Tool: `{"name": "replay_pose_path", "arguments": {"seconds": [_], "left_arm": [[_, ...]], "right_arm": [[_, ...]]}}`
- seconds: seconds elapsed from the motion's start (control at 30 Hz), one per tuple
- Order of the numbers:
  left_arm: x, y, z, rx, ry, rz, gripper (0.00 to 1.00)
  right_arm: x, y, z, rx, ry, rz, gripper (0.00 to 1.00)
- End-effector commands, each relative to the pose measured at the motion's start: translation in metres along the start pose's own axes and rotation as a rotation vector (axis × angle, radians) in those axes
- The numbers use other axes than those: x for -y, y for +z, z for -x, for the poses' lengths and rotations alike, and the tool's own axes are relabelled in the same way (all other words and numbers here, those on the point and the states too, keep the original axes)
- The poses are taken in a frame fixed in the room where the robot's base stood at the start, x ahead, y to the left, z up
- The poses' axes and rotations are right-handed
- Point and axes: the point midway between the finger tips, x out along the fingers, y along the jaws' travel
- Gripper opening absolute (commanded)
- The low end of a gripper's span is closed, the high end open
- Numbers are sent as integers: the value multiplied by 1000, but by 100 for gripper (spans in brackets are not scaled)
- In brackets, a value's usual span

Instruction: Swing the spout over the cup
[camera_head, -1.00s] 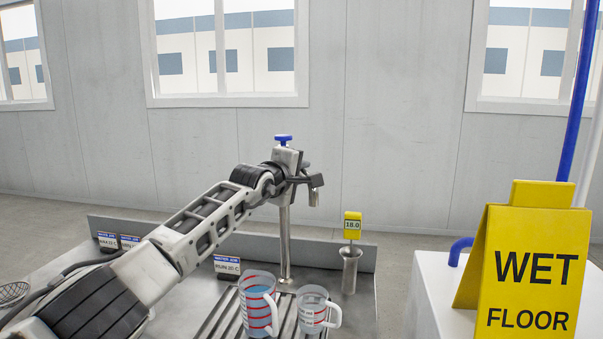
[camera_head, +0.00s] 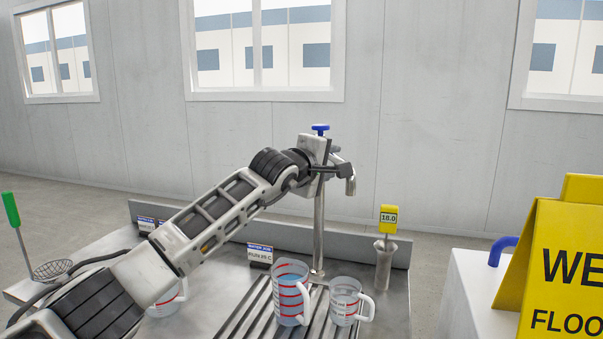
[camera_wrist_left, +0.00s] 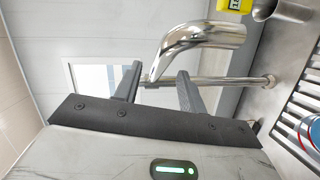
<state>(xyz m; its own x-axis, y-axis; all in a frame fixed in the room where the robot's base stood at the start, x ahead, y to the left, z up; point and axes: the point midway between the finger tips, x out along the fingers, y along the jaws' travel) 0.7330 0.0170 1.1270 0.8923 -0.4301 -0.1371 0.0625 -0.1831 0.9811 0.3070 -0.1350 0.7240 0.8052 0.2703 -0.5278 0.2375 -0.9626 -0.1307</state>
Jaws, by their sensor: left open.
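The metal spout (camera_head: 350,182) sits at the top of an upright steel post (camera_head: 319,235) with a blue knob (camera_head: 320,128). My left gripper (camera_head: 334,170) is at the spout, up by the top of the post. Below, on the slotted drain grate (camera_head: 262,312), stand a clear measuring cup with red marks and bluish liquid (camera_head: 291,290) and a second clear cup (camera_head: 345,300). My right gripper is not in view.
A steel cylinder (camera_head: 384,270) with a yellow 18.0 display (camera_head: 388,218) stands right of the post. A yellow wet-floor sign (camera_head: 560,265) is at the right. Another cup (camera_head: 170,303) is partly hidden behind my left arm. A green-handled strainer (camera_head: 12,210) is far left.

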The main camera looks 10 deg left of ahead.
Motion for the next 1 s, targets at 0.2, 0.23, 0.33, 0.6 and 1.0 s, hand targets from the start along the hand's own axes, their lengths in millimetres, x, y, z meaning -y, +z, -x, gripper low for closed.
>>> {"name": "replay_pose_path", "arguments": {"seconds": [0.2, 0.23, 0.33, 0.6, 1.0], "left_arm": [[3, -1, 37, -3, 2, -3, 41], [3, -1, 42, -3, 2, -4, 41], [3, -1, 62, -3, 3, -4, 41], [1, 0, 104, -1, 2, -1, 41], [-1, 0, 116, 0, 2, 0, 41]], "right_arm": [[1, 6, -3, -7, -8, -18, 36], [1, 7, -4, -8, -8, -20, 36], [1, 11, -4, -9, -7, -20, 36], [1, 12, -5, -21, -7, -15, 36], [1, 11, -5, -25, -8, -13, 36]]}}
